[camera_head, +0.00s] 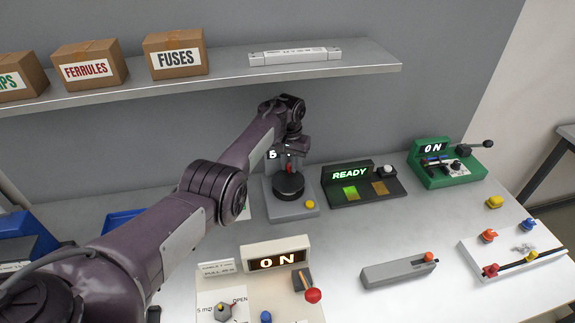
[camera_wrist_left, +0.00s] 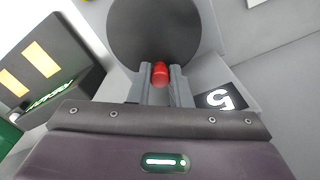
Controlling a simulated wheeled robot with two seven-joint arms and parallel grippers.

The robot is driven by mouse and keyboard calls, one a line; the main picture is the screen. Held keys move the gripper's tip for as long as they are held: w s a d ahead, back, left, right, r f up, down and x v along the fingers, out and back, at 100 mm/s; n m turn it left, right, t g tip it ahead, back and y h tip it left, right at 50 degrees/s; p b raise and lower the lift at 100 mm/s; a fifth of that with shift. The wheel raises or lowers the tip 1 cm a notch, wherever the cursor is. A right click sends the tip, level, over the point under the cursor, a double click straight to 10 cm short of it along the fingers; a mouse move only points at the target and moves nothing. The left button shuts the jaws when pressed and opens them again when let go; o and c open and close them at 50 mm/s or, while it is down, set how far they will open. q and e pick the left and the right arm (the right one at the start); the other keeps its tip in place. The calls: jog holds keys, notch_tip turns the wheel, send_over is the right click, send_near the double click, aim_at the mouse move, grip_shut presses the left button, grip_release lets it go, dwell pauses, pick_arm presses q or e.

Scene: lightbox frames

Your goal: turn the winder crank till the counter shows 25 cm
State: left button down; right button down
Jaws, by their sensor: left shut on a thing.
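The winder (camera_head: 300,212) is a grey unit with a black round crank disc (camera_head: 288,190) and a red knob, standing at the back middle of the table. The disc also shows in the left wrist view (camera_wrist_left: 155,30). My left gripper (camera_head: 289,166) reaches down from above, its fingers shut on the red knob (camera_wrist_left: 160,73) near the disc's edge. The counter (camera_head: 272,155) shows a digit 5, and the rest of it is hidden behind my gripper. The 5 also shows upside down in the wrist view (camera_wrist_left: 223,98). My right gripper is not in view.
A black panel reading READY (camera_head: 350,175) stands right of the winder, then a green ON unit (camera_head: 455,172) with a lever. A shelf (camera_head: 220,76) with boxes hangs above. A grey slider block (camera_head: 398,273) lies front right.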

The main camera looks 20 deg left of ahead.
pick_arm(q)
jog(key=shift+d+m, duration=0.1)
jog(key=shift+m, duration=0.3)
jog(key=c, duration=1.3)
grip_release()
jog(key=shift+c, duration=0.2)
